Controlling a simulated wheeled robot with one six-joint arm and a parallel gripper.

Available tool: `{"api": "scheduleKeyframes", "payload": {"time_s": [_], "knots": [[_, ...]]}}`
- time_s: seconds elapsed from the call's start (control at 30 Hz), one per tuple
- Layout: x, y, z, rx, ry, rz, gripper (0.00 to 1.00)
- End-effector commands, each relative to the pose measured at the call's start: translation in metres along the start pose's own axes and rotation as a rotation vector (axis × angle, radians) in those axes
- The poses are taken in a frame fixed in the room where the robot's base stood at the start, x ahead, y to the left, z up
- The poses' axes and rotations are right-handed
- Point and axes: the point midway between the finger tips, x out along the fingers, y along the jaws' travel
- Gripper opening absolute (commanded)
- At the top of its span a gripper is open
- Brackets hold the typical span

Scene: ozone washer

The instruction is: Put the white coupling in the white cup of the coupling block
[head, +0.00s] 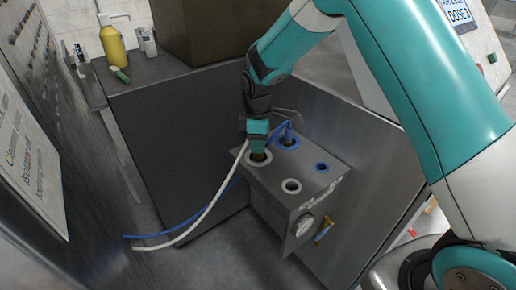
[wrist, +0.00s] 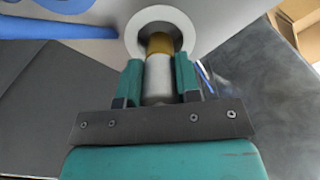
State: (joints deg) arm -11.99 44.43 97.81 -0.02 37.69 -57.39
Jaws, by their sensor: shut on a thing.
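The grey coupling block (head: 270,183) has a large white-ringed cup (head: 259,167) at its left. My gripper (head: 258,147) is directly above this cup, pointing down. In the wrist view the teal fingers (wrist: 158,78) are shut on the white coupling (wrist: 158,80), which has a silver body and a brass end. The brass end is lined up with the white ring (wrist: 180,28) and overlaps its dark opening; I cannot tell how deep it sits. In the head view my gripper mostly hides the coupling. A white hose (head: 207,208) trails from it to the lower left.
A blue coupling with a blue hose (head: 286,130) stands in the blue-ringed cup (head: 288,145) right beside my gripper. A smaller white ring (head: 292,186) and blue ring (head: 322,167) are on the block's top. A yellow bottle (head: 112,45) stands on the far bench.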

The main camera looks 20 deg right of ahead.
Motion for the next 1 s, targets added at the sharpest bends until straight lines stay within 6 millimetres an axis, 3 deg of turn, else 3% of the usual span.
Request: {"api": "scheduleKeyframes", "payload": {"time_s": [0.17,0.53,0.57,0.63,1.0], "knots": [[0.026,-0.001,0.000,-0.001,-0.002,-0.002,0.04],[0.033,0.000,-0.001,-0.001,0.000,-0.001,0.04],[0.031,0.000,-0.001,-0.001,0.000,-0.001,0.38],[0.031,0.000,-0.001,-0.001,0.000,-0.001,0.54],[0.025,0.000,-0.001,-0.001,0.000,0.000,0.56]]}}
